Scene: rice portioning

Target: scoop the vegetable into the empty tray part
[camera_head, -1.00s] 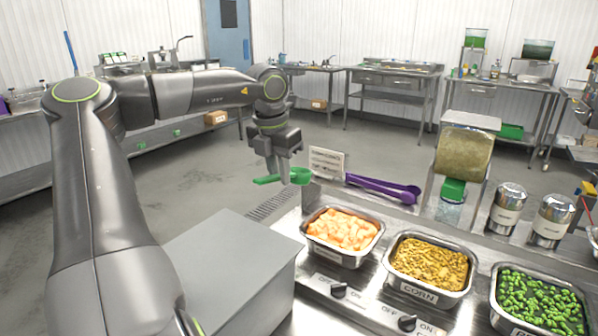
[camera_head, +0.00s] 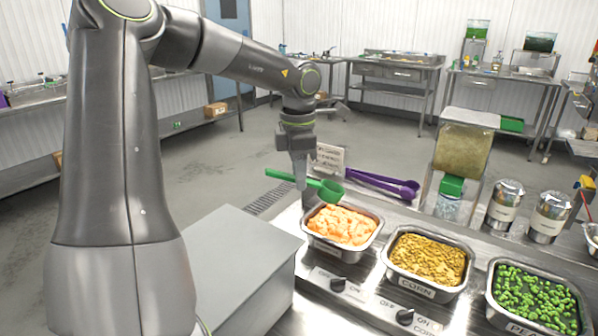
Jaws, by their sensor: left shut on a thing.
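My left gripper (camera_head: 301,184) is shut on a green scoop (camera_head: 331,190), holding it by the handle. The scoop's bowl hangs above the back left rim of a metal pan of orange vegetable pieces (camera_head: 341,224), probably carrots. A pan of yellow corn (camera_head: 428,259) stands to its right. A pan of green peas (camera_head: 534,298) stands at the right front. Labels on the corn and peas pans show; the orange pan's label is hard to read. No tray with an empty part shows in this view. My right gripper is not in view.
A dispenser (camera_head: 463,150) and two metal shakers (camera_head: 506,204) stand at the back right. A grey box (camera_head: 238,262) stands left of the pans. Knobs (camera_head: 338,284) line the counter front.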

